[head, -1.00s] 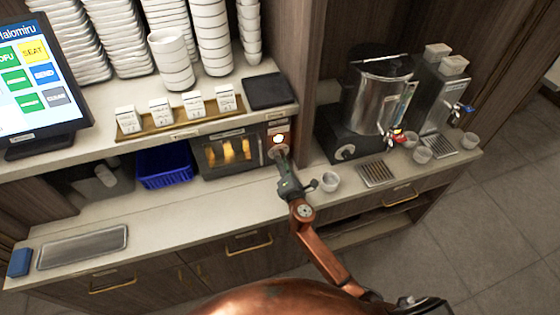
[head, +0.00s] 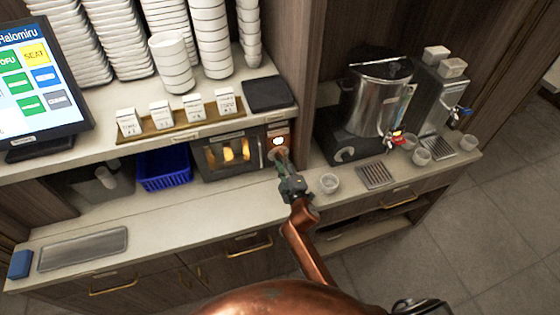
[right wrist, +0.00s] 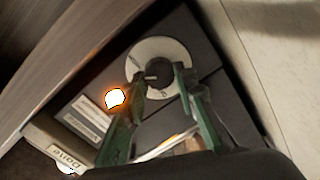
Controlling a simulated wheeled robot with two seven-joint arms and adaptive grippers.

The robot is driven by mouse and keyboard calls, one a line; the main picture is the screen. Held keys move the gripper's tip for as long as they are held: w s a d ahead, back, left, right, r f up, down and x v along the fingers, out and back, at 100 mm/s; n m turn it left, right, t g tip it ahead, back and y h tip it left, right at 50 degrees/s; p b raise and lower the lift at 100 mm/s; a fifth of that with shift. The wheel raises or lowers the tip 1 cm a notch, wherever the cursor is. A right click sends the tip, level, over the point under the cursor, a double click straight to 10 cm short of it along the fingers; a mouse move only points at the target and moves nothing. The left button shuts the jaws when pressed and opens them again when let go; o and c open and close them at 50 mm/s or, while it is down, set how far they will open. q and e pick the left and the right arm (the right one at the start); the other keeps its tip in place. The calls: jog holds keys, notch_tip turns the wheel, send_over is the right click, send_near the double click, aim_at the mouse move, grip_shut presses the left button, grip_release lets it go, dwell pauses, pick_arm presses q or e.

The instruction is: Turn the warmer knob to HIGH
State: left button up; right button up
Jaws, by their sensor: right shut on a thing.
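The warmer (head: 232,152) is a dark box with a lit window under the shelf. Its knob (head: 277,154) is on the control panel at its right end. In the right wrist view the knob (right wrist: 159,74) is dark with a pale dial ring (right wrist: 150,45) around it. The ring's marks are too small to read. My right gripper (right wrist: 163,80) is shut on the knob, one green finger on each side. In the head view the right gripper (head: 281,164) reaches the panel from the front. A lamp (right wrist: 115,98) glows beside the dial. My left gripper is out of view.
A blue basket (head: 164,168) stands left of the warmer. A steel urn (head: 378,98) is further right. The shelf edge (head: 205,127) runs above the warmer. The front counter is mostly clear.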

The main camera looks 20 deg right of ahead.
jog(key=m+p, duration=0.1)
jog(key=m, duration=0.3)
jog(key=shift+m+p, duration=0.3)
jog(key=shift+p, duration=0.1)
jog(key=shift+d+y, duration=0.1)
jog(key=shift+y, duration=0.2)
jog(key=o, duration=1.2)
jog(key=shift+c, duration=0.2)
jog(key=s, duration=1.2)
jog(key=shift+d+r, duration=0.3)
jog(key=shift+d, duration=0.05)
